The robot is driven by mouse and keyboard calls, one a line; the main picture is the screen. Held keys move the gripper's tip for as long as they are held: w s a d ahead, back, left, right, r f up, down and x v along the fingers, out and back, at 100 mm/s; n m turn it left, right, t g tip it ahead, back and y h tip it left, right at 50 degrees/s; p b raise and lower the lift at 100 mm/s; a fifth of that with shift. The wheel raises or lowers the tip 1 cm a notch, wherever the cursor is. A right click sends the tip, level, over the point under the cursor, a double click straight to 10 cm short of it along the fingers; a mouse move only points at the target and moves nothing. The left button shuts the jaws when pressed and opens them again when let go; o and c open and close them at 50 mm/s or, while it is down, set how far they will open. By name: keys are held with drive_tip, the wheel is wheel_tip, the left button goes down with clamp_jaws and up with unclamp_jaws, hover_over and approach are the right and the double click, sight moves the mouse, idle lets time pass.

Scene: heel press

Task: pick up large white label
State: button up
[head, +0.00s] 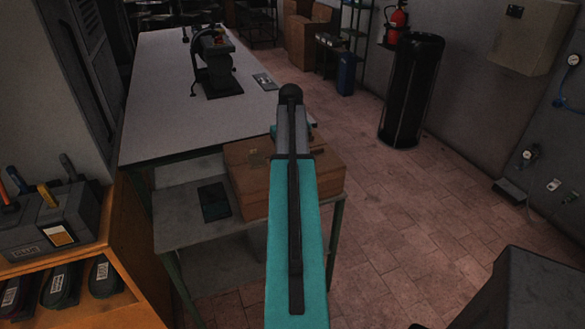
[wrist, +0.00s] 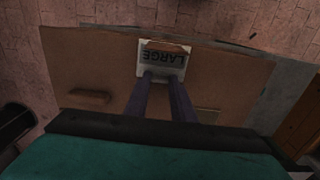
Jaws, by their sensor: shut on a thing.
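The large white label (wrist: 163,58) shows in the wrist view as a white card with the dark word "LARGE", upside down in the picture, over the brown cardboard box. My gripper (wrist: 163,76) has its two dark fingers shut on the label's near edge. Whether the label still touches the box, I cannot tell. In the head view my teal arm hides the label and the gripper. The cardboard box (head: 243,185) stands on the low grey side table, partly behind my arm.
The low table (head: 185,236) holds a dark flat item (head: 214,201). A long grey workbench (head: 160,110) with a black press (head: 217,65) stands behind. An orange shelf (head: 104,222) with a toolbox (head: 48,222) is at left.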

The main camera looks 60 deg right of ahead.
drive_tip(key=shift+r, duration=0.15)
drive_tip(key=shift+r+p, duration=1.45)
drive_tip(key=shift+r, duration=0.4)
drive_tip(key=shift+s+a+f, duration=0.15)
drive_tip(key=shift+s+a, duration=0.15)
drive_tip(key=shift+s, duration=0.05)
drive_tip(key=s+a+r+p, duration=0.1)
drive_tip(key=s+a+p, duration=0.2)
drive_tip(key=s+a, duration=0.7)
drive_tip(key=shift+s+a+r+p, duration=0.15)
drive_tip(key=shift+s+a+p, duration=0.1)
drive_tip(key=shift+s+p, duration=0.15)
